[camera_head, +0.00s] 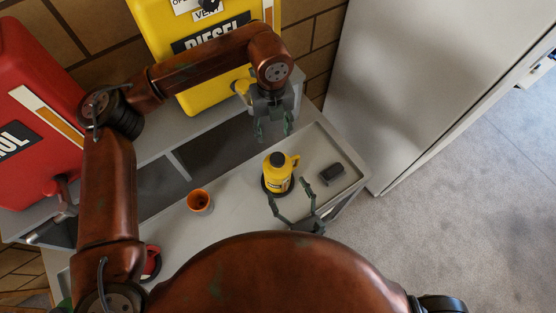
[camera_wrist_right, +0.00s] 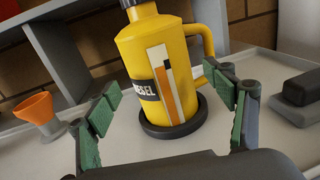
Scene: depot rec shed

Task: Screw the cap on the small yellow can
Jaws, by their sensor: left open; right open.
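The small yellow can (camera_head: 281,181) stands upright on a dark round base (camera_wrist_right: 200,118) on the grey bench. It has a side handle and a DIESEL label in the right wrist view (camera_wrist_right: 185,45). A black cap (camera_head: 277,158) shows on its top; whether it is threaded on cannot be told, and the right wrist view cuts the top off. My left gripper (camera_head: 273,133) is open and empty, above and behind the can, apart from the cap. My right gripper (camera_head: 289,190) is open in front of the can, with its fingers spread either side and no clear contact.
An orange funnel (camera_head: 199,201) stands left of the can, and a black block (camera_head: 331,174) lies to its right. A red round object (camera_head: 152,262) is at the near left. A yellow diesel tank (camera_head: 205,95) and grey shelf stand behind. A tall pale cabinet (camera_head: 400,80) bounds the right.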

